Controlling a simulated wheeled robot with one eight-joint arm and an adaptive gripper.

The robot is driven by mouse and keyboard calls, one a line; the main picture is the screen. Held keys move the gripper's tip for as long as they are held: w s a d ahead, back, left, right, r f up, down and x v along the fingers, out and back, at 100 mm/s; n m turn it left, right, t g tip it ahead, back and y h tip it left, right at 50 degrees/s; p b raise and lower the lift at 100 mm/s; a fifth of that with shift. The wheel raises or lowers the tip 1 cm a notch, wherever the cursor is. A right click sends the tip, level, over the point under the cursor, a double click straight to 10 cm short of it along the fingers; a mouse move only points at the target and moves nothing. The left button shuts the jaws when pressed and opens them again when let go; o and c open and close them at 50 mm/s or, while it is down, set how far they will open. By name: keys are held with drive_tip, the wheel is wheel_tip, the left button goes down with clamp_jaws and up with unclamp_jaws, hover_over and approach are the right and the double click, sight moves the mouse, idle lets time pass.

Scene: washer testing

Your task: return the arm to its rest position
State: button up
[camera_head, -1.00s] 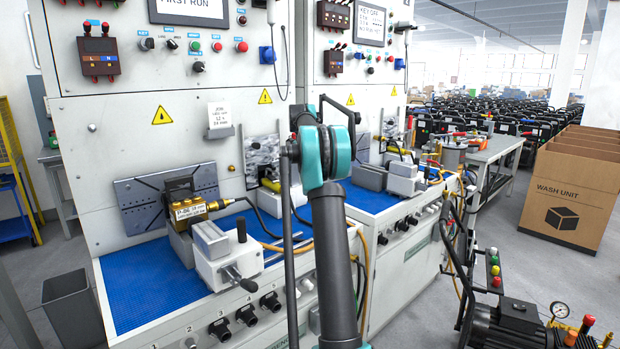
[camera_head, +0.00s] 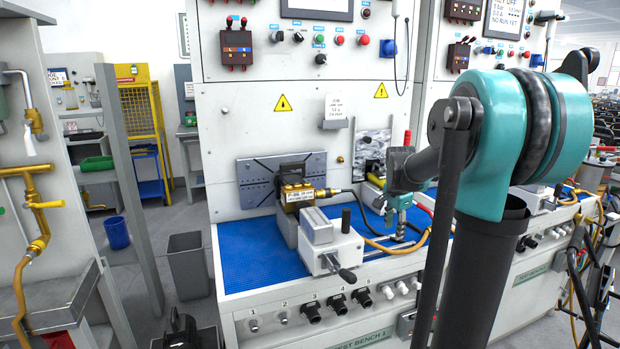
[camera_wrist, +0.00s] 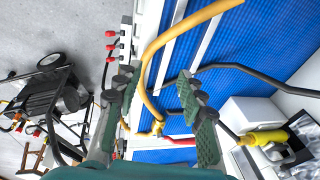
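My gripper (camera_head: 398,208) is in front of the test bench, over the right part of its blue mat (camera_head: 250,262). In the wrist view my gripper (camera_wrist: 158,98) has its two green fingers wide apart with nothing held between them. A yellow hose (camera_wrist: 151,60) and the mat's edge show behind the fingers. My teal arm joint and dark arm link fill the right of the head view and hide part of the bench. The gripper's exact height above the mat is hard to tell.
A brass valve block (camera_head: 298,194) and a grey vise (camera_head: 330,240) stand on the mat left of my gripper. Hoses run beneath it. A grey bin (camera_head: 188,265) stands left of the bench. In the wrist view, a black wheeled machine (camera_wrist: 52,100) stands on open floor.

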drive_tip(key=s+a+f+n, duration=0.2)
drive_tip(key=s+f+n, duration=0.2)
drive_tip(key=s, duration=0.4)
drive_tip(key=s+a+f+n+t, duration=0.1)
drive_tip(key=s+a+f+n, duration=0.2)
drive_tip(key=s+f+n, duration=0.2)
drive_tip(key=s+a+f+n+y, duration=0.1)
drive_tip(key=s+f+n, duration=0.3)
drive_tip(key=s, duration=0.8)
drive_tip(key=shift+a+f+n, duration=0.3)
drive_tip(key=shift+a+f, duration=0.2)
drive_tip(key=shift+a, duration=0.2)
